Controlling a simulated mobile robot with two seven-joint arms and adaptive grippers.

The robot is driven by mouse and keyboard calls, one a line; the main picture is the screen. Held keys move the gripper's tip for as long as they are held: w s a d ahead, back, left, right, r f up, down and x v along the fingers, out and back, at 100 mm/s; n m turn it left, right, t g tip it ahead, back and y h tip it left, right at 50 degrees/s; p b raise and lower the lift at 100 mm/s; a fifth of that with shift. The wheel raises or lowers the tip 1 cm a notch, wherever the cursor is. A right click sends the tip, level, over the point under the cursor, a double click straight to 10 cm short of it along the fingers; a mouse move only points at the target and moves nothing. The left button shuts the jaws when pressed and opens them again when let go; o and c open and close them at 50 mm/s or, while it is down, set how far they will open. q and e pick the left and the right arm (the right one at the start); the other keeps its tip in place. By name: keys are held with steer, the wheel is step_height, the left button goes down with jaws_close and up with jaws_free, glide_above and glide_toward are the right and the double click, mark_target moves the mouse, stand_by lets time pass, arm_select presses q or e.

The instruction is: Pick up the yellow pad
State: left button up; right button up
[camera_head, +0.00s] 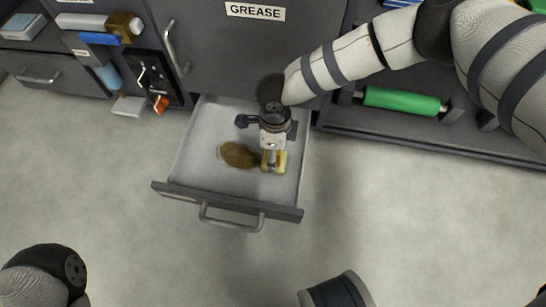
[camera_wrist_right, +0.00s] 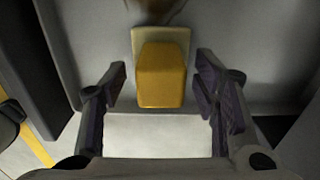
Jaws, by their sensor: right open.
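The yellow pad (camera_wrist_right: 162,78) lies in the open drawer, a yellow block on a paler flat base. It sits between the two fingers of my right gripper (camera_wrist_right: 161,95) in the right wrist view, with a gap on each side. In the head view the pad (camera_head: 281,163) shows partly, just below my right gripper (camera_head: 270,158), which reaches down into the drawer and hides part of it. My right gripper is open and empty. My left gripper is not seen; only a piece of my own arm shows at the lower left.
The drawer (camera_head: 255,209) is pulled out under a cabinet front labelled GREASE (camera_head: 255,11). A brown oval thing (camera_head: 238,155) lies left of the pad. A green roller (camera_head: 402,101) sits on a shelf to the right.

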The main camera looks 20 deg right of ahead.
steer(key=shift+r, duration=0.1)
jaws_close()
